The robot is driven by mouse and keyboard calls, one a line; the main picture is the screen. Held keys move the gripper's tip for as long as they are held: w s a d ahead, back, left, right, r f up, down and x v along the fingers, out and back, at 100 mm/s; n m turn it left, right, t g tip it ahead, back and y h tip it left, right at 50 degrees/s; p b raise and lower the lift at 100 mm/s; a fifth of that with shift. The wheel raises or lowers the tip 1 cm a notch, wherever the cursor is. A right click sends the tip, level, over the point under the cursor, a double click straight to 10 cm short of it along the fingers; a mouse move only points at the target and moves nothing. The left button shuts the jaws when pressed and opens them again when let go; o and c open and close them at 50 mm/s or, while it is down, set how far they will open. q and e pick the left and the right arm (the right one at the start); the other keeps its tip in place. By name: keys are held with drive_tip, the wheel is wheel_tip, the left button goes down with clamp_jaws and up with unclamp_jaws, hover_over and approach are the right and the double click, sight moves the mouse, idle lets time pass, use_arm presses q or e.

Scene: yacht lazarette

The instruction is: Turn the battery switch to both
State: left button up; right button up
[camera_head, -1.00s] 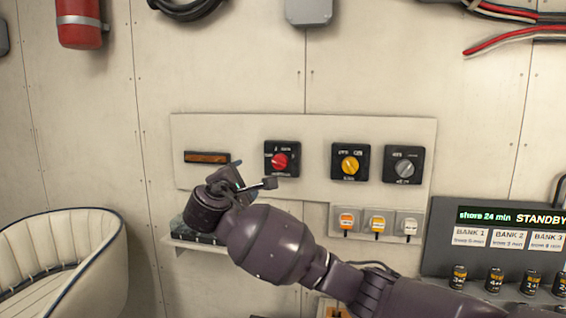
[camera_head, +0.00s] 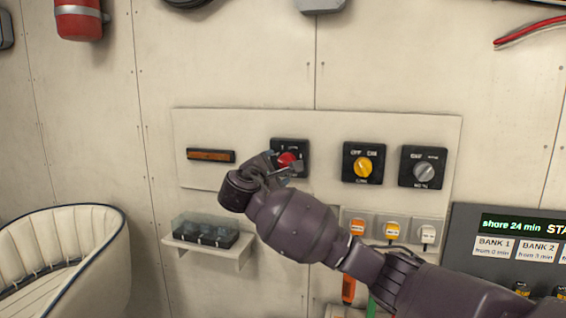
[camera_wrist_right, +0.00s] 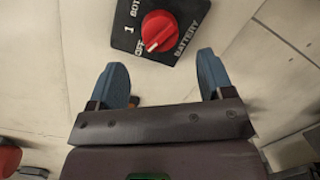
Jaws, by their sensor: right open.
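The battery switch is a black square plate (camera_wrist_right: 181,41) with a red round knob (camera_wrist_right: 159,29). The labels 1, OFF, BATTERY and part of BOTH show in the right wrist view, and the knob's white mark points toward OFF. In the head view the red knob (camera_head: 286,160) is partly hidden by my right gripper (camera_head: 281,169). My right gripper (camera_wrist_right: 162,64) is open, its two blue fingers apart and empty. The knob lies beyond the fingertips, roughly centred between them, with no visible contact. My left gripper is not in view.
A yellow-knob switch (camera_head: 363,167) and a grey-knob switch (camera_head: 426,172) sit to the right on the same panel (camera_head: 225,124). An orange strip (camera_head: 211,156) is to the left. A small shelf (camera_head: 205,249) with a clear-covered box juts out below.

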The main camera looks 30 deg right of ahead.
sight(283, 164)
drive_tip(key=p+x, duration=0.1)
drive_tip(key=x, duration=0.4)
drive_tip(key=shift+w+d, duration=0.25)
drive_tip(key=shift+d, duration=0.05)
drive_tip(key=c, duration=0.9)
